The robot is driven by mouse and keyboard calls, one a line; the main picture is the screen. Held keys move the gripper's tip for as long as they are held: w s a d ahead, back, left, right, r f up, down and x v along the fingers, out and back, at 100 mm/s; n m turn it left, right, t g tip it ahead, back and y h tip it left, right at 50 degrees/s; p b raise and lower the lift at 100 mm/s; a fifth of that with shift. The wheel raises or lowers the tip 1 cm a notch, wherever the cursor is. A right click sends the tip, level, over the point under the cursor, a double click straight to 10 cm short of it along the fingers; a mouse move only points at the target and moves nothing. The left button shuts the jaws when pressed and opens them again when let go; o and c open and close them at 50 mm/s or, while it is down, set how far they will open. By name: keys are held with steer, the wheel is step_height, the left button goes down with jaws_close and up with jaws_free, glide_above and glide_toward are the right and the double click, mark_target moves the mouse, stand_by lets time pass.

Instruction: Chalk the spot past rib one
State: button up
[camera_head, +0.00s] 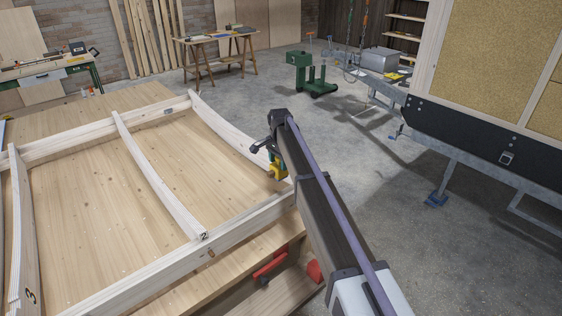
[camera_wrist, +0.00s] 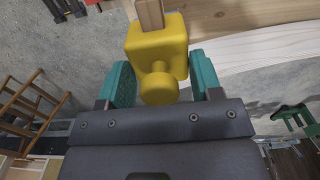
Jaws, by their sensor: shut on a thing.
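My gripper (camera_head: 273,158) is shut on a yellow block-shaped tool (camera_head: 279,172), above the near right corner of a pale wooden frame. In the wrist view my gripper's teal fingers (camera_wrist: 162,82) flank the yellow tool, which has a round knob facing me. A brown wooden stick (camera_wrist: 150,14) extends from its far side. The rightmost curved rib (camera_head: 228,133) runs toward my gripper; its number is not visible and its near end is hidden. The middle rib (camera_head: 155,175) is marked 2, the left rib (camera_head: 22,230) 3. I cannot make out a chalk mark or whether the tool touches wood.
The frame lies on a wooden bench top (camera_head: 110,185) with red clamps (camera_head: 270,265) below its near edge. A trailer (camera_head: 485,160) stands at right. A green machine (camera_head: 310,75) and trestle table (camera_head: 215,45) stand behind. Concrete floor (camera_head: 335,140) between is mostly clear.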

mark_target(284, 177)
steer(key=shift+w+d+f+b, duration=0.1)
steer(key=shift+f+b, duration=1.75)
steer(key=shift+f, duration=0.1)
steer(key=shift+w+d+f+b, duration=0.1)
steer(key=shift+f+b, duration=1.75)
steer(key=shift+f, duration=0.1)
steer(key=shift+s+d+r+p, duration=0.3)
steer(key=shift+s+d, duration=0.45)
steer(key=shift+s, duration=0.2)
steer(key=shift+s+d, duration=0.5)
steer(key=shift+w+a, duration=0.25)
steer(key=shift+w, duration=0.2)
steer(key=shift+w+a, duration=0.85)
steer(key=shift+w+a+r, duration=0.15)
steer(key=shift+a+r, duration=0.05)
steer(key=shift+a, duration=0.05)
step_height(284, 177, up, 7)
steer(key=p, duration=0.7)
steer(key=shift+f, duration=0.15)
step_height(284, 177, down, 6)
steer(key=b, duration=0.5)
steer(key=shift+b, duration=0.3)
